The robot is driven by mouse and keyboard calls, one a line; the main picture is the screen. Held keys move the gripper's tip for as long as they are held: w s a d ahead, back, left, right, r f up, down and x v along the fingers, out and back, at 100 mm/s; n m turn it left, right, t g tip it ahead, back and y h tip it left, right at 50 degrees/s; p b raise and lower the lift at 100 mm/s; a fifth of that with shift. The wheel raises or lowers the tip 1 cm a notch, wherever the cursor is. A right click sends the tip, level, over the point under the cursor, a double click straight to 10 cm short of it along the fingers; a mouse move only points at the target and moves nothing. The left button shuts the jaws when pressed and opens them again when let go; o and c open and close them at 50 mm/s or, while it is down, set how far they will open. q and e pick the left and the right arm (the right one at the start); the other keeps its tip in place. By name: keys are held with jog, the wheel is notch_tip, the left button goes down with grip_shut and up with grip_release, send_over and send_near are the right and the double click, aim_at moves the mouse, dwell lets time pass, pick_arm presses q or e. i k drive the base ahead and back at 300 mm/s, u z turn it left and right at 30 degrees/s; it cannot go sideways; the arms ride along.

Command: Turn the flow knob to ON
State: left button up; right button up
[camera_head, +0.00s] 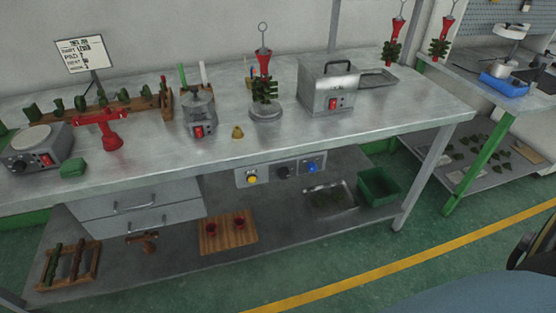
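A light control panel (268,180) is fixed under the front edge of the metal workbench. It carries a yellow round control (252,180) at the left, a black knob (284,172) in the middle and a blue round control (312,168) at the right. The black knob looks like the flow knob, but its label and the way it points are too small to read. Neither of my grippers is in view, and nothing touches the panel.
The workbench (390,113) holds a grey box machine (328,92), a small pot unit (200,115), a red-and-green wax tree (265,80) and a red clamp (108,135). Drawers (140,205) are left of the panel. A green bin (378,186) stands on the lower shelf. Floor in front is clear.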

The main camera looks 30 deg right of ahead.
aim_at(312, 167)
jog(key=z, duration=1.3)
